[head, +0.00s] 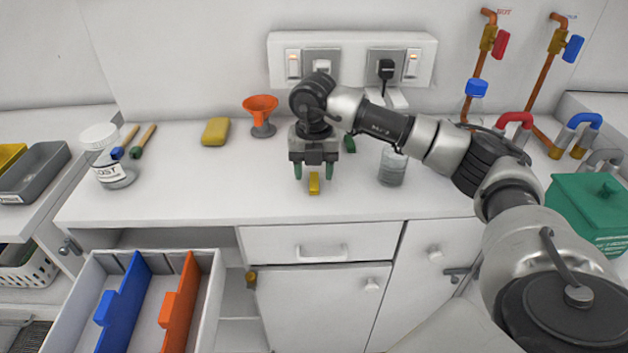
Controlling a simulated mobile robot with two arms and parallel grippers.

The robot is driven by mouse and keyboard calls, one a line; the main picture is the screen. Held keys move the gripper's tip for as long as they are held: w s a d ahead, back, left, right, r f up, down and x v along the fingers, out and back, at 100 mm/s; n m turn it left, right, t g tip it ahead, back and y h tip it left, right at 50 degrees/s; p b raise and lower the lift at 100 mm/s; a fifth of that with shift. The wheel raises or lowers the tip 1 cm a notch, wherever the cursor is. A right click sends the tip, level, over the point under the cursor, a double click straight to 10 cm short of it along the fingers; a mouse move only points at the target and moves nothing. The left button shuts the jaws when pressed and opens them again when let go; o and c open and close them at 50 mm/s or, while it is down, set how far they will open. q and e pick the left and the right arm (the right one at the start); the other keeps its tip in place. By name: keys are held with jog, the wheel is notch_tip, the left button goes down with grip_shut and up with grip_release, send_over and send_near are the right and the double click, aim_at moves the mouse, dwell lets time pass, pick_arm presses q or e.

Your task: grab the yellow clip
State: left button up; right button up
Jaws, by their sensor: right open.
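The yellow clip (314,184) is a small yellow piece on the white countertop, near its front edge. My right gripper (313,172) is above it, pointing down, with its green-tipped fingers spread. The clip shows between and just below the fingertips, and I cannot tell how much height separates them. The gripper is open and holds nothing. My left gripper is not in view.
A yellow sponge (215,131), an orange funnel (261,108) and a lidded jar (106,160) stand to the left. A glass (392,168) stands to the right. An open drawer (207,300) with blue and orange dividers juts out at lower left.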

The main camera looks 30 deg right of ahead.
aim_at(314, 183)
jog(key=shift+f, duration=1.45)
grip_shut()
jog(key=shift+r, duration=0.1)
